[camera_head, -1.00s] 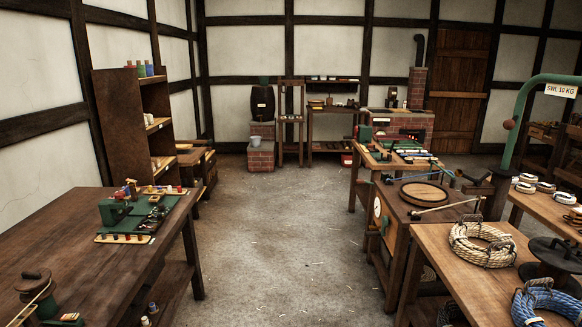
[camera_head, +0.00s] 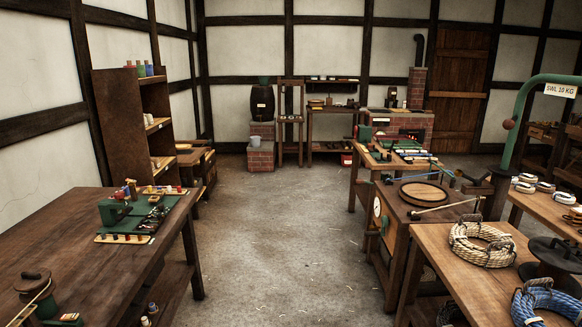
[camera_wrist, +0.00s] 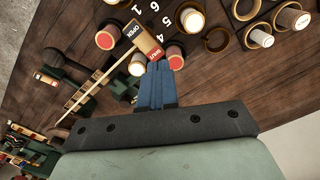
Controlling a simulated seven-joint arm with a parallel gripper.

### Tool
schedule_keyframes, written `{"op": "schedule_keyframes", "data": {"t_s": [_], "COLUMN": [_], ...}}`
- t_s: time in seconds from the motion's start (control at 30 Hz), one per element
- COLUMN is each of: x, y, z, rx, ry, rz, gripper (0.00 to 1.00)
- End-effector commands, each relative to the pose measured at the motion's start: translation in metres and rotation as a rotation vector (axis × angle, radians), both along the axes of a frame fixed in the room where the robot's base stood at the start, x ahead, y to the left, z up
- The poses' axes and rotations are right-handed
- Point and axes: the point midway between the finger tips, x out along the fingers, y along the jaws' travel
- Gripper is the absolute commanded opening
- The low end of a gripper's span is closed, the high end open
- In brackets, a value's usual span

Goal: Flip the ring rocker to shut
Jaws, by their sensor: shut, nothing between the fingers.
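The ring rocker (camera_wrist: 149,43) shows in the wrist view, a small wooden block with a dark OPEN label (camera_wrist: 133,29) at one end and a red SHUT label (camera_wrist: 154,54) at the other. Which end is down I cannot tell. My gripper (camera_wrist: 157,66) has its blue fingers together and empty. Its tips are close to the SHUT end in the picture; whether they touch it I cannot tell. I cannot make out my gripper or the rocker in the head view.
A pale rod (camera_wrist: 98,85) runs down and left from beside the rocker. Several pegs and cups, such as a red-ended peg (camera_wrist: 108,37), stand around it on the dark wooden bench (camera_wrist: 210,75), near painted numbers.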

Motion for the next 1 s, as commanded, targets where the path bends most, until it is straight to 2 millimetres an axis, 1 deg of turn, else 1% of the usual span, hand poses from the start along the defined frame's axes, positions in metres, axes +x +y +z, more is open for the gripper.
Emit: {"op": "schedule_keyframes", "data": {"t_s": [1.0], "x": [0.000], "y": [0.000], "z": [-0.015], "rx": [0.000], "ry": [0.000], "rz": [0.000], "gripper": [0.00]}}
